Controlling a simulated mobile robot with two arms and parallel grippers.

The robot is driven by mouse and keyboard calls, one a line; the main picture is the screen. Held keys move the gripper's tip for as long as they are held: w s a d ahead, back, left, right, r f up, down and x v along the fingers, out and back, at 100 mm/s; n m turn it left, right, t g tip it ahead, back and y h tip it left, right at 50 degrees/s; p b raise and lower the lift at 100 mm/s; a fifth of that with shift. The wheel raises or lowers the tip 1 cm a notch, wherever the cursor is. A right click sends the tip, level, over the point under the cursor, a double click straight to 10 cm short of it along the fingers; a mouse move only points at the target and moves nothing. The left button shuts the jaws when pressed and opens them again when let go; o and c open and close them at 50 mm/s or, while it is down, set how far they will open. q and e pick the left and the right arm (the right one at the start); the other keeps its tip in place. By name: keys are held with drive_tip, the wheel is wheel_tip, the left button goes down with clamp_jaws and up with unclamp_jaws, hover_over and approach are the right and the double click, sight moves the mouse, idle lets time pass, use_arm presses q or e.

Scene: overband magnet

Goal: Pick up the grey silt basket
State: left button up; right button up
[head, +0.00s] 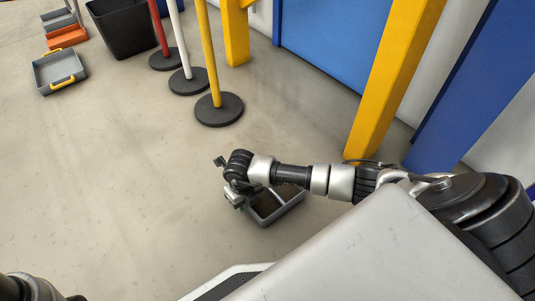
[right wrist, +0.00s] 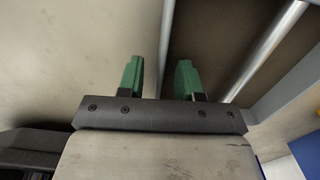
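The grey silt basket (head: 277,207) is a small open grey box on the floor with a dark brown inside. It sits under and beside my right gripper (head: 237,204) in the head view; the arm hides part of its far side. In the right wrist view the basket's pale rim (right wrist: 166,45) runs between the two green fingertips of my right gripper (right wrist: 160,80). The fingers are apart, one on each side of the rim, with gaps showing. Contact is not visible. Only a piece of my left arm shows at the bottom left; its gripper is out of view.
A grey tray with yellow handles (head: 60,72), an orange box (head: 66,36) and a black bin (head: 122,28) stand at the far left. Red, white and yellow (head: 218,108) posts on round bases stand behind the basket. A yellow column (head: 390,80) stands at right. The left floor is clear.

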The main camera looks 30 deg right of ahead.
wheel_tip(320, 180, down, 2)
drive_tip(key=shift+f+b, duration=0.1)
drive_tip(key=shift+b, duration=0.35)
clamp_jaws()
drive_tip(key=shift+r, duration=0.2)
